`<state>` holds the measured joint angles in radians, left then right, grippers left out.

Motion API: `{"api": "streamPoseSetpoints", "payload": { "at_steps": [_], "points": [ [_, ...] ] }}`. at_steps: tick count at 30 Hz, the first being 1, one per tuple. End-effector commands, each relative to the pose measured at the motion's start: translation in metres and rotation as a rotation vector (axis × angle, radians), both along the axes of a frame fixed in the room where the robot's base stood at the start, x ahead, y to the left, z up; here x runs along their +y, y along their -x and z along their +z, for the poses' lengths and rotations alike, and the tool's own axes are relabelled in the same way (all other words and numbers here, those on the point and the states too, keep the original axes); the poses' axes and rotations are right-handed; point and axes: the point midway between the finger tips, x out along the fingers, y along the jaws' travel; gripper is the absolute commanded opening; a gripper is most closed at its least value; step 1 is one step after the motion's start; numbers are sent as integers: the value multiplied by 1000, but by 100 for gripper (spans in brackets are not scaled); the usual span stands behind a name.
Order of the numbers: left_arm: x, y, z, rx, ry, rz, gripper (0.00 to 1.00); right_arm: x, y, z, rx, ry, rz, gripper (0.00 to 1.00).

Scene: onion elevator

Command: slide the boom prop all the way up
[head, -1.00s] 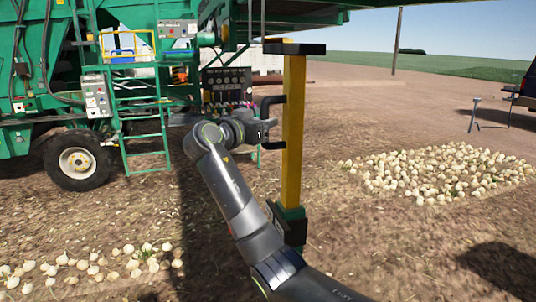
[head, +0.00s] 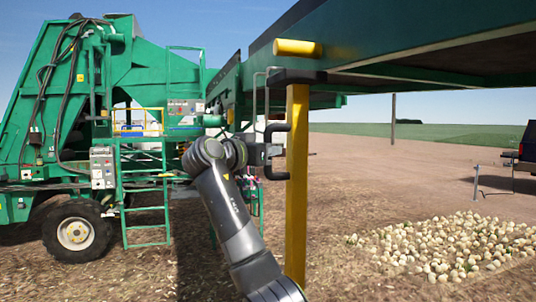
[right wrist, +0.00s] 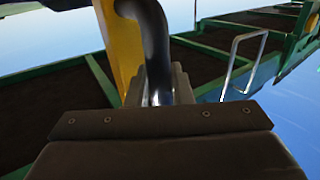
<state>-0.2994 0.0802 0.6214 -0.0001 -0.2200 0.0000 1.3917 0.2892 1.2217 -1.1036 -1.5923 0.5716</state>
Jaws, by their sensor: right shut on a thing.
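The boom prop is an upright yellow post (head: 297,185) with a black cap (head: 296,77) and a black side handle (head: 276,150). Its cap is just below a yellow horizontal bar (head: 298,47) on the green boom (head: 400,45), with what looks like a small gap. My right gripper (head: 267,152) is shut on the handle, left of the post. In the right wrist view the black handle (right wrist: 151,40) passes between the fingers (right wrist: 160,85), with the yellow post (right wrist: 118,40) behind. The post's lower end is out of view. My left gripper is not in view.
A green machine with a ladder (head: 145,195) and a wheel (head: 76,232) stands at left. An onion pile (head: 445,245) lies on the ground at right, near a dark vehicle (head: 525,145). The ground between the post and the pile is open.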

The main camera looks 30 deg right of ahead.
Motion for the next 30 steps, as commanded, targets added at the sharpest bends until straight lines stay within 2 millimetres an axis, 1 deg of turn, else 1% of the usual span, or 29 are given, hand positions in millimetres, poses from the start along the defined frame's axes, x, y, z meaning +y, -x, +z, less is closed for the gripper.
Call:
{"api": "streamPoseSetpoints", "payload": {
  "at_steps": [1,5,6,9,17,20,23,26,30],
  "points": [
    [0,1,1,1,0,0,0,0,2,10,-16,12,4,0],
    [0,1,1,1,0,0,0,0,2,10,-17,12,4,0],
    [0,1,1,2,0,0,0,0,2,10,-16,12,3,25],
    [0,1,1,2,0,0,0,0,2,9,-13,10,3,38],
    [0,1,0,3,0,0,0,0,1,5,-9,7,3,39],
    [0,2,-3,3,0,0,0,4,2,4,-9,6,4,39],
    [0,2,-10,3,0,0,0,13,5,2,-9,6,6,39],
    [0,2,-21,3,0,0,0,29,11,0,-10,5,8,39],
    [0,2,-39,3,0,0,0,60,22,-1,-12,6,8,39]
  ]
}}
